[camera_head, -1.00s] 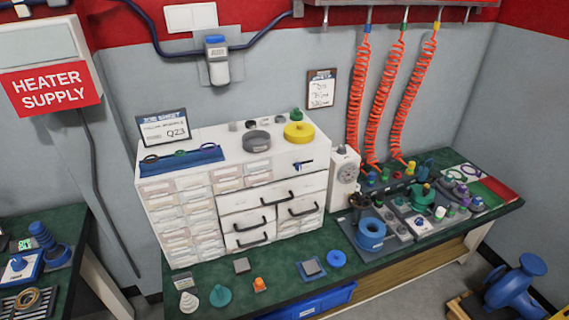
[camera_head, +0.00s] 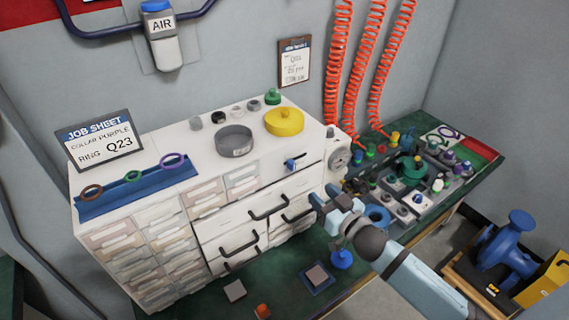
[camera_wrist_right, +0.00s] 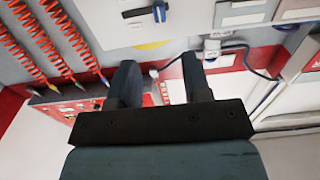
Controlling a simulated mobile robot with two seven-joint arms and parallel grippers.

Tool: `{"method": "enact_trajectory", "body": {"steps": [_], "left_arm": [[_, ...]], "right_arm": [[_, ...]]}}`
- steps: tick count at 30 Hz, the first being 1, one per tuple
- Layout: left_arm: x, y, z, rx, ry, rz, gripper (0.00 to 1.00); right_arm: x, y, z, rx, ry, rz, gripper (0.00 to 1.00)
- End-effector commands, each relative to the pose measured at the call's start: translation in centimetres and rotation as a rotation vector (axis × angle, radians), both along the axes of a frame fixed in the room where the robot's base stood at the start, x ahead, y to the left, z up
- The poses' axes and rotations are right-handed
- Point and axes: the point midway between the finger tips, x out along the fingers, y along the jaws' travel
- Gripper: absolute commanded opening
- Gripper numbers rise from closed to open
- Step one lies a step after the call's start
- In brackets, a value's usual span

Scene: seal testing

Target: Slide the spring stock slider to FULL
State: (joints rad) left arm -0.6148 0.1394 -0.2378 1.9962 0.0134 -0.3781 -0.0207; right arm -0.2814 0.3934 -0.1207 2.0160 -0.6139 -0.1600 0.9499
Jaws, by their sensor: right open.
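The slider is a small blue knob (camera_head: 291,165) on a short dark track, on the white front of the cabinet's upper right part. Its markings are too small to read in the head view. In the wrist view a blue knob (camera_wrist_right: 160,12) on a dark bar shows at the top edge, beyond the fingers. My right gripper (camera_head: 327,201) is open and empty, in front of the cabinet, lower and to the right of the knob, apart from it. Its two dark fingers (camera_wrist_right: 159,66) are spread in the wrist view. My left gripper is out of view.
The white drawer cabinet (camera_head: 225,216) has dark drawer handles below the slider. A yellow disc (camera_head: 284,121) and a grey round dish (camera_head: 234,140) stand on its top. A white box with a dial (camera_head: 339,158) stands right of the cabinet. Fittings crowd the bench further right.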

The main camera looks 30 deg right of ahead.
Motion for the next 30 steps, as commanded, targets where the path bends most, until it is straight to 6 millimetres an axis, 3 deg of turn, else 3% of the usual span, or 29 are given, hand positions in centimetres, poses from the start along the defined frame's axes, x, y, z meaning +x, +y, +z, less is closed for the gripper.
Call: {"method": "enact_trajectory", "body": {"steps": [12, 18, 30], "left_arm": [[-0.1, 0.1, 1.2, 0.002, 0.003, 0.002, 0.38], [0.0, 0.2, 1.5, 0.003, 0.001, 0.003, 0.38], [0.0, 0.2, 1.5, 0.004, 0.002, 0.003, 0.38]], "right_arm": [[8.4, 1.1, 0.3, -0.003, -0.002, -0.001, 0.45], [11.4, 1.6, 0.2, -0.003, -0.001, -0.001, 0.45], [12.6, 1.8, 0.0, -0.002, 0.001, 0.000, 0.45]]}}
